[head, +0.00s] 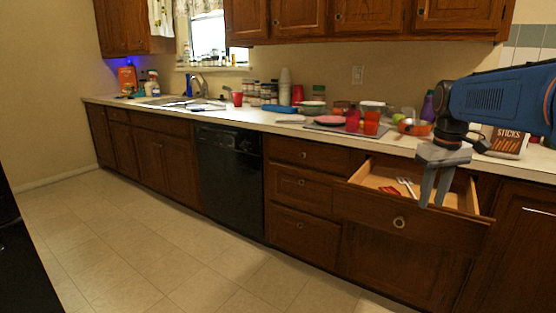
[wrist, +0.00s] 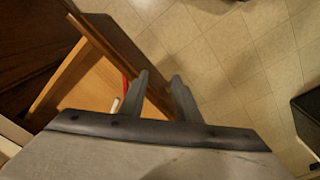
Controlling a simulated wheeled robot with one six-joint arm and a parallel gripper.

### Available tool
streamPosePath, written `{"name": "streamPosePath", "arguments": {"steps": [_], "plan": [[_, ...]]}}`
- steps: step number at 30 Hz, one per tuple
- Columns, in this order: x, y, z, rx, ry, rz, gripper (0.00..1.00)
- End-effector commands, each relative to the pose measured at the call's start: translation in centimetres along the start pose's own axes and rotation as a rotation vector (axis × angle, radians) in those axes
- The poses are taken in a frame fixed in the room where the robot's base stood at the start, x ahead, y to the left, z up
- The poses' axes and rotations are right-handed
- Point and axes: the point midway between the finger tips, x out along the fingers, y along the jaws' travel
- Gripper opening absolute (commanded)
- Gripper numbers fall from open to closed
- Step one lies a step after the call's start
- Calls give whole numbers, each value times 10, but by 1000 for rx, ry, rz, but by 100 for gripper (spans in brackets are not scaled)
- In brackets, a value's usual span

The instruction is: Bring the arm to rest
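My gripper (head: 433,190) hangs with its fingers pointing down over the right front part of an open drawer (head: 415,221). Its two grey fingers are apart with nothing between them; the wrist view shows the same gap between the fingertips (wrist: 160,78). My arm reaches in from the right edge of the head view. The drawer holds a white-handled utensil (head: 406,186) and something red (head: 390,191). In the wrist view the drawer's front edge (wrist: 118,62) runs below the fingers, with floor tiles beyond it.
A black dishwasher (head: 230,178) stands left of the drawers. The tiled floor (head: 170,235) in front is clear.

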Motion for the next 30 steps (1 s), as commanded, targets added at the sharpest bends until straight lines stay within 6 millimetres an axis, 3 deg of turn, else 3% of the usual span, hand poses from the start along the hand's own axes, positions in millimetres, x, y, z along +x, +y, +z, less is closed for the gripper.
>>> {"name": "streamPosePath", "arguments": {"steps": [7, 15, 24, 30], "plan": [[10, -51, 59, 32, 79, 20, 30], [37, -97, 125, 72, 167, 28, 30], [84, -137, 196, 118, 267, 19, 30], [111, -151, 228, 141, 315, 9, 30]]}}
